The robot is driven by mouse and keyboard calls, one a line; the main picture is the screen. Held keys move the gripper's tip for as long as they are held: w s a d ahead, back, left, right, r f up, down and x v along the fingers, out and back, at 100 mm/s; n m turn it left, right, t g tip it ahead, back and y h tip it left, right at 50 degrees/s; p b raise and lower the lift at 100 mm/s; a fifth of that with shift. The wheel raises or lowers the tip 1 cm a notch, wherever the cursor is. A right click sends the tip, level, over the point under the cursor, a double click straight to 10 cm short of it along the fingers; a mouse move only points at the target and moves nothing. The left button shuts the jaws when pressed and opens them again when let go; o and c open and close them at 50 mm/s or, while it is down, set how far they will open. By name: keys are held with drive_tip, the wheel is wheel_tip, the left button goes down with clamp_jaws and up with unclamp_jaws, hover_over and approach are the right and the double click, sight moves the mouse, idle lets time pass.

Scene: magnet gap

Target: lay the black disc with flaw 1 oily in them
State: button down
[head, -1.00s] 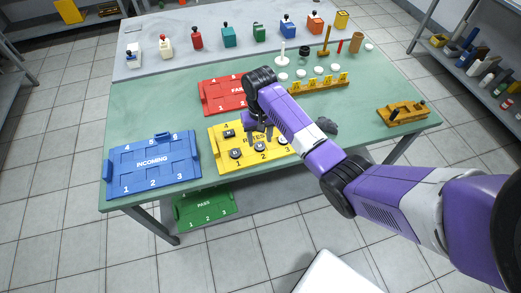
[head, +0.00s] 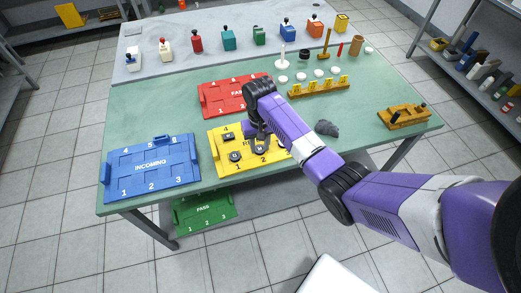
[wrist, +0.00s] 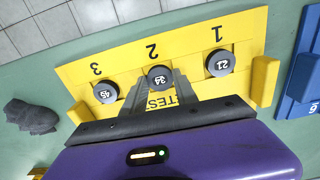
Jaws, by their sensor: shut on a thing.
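The yellow tray marked RETEST (head: 217,165) lies at the table's front edge; it also shows upside down in the wrist view (wrist: 85,73). Three black discs with white marks show there: one by slot 1 (wrist: 220,64), one by slot 2 (wrist: 159,76) and one by slot 3 (wrist: 105,91). My gripper (wrist: 160,88) is shut on the slot 2 disc, which is still at its place in the tray. In the head view my gripper (head: 260,140) points down over the tray. Another black piece (head: 229,135) sits at slot 4. The disc marks are too small to read surely.
A blue INCOMING tray (head: 118,168) stands left, a red tray (head: 207,102) behind, and a green PASS tray (head: 180,222) lower down.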

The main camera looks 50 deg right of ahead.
drive_tip(key=shift+r+p, duration=2.5)
drive_tip(key=shift+p, duration=0.1)
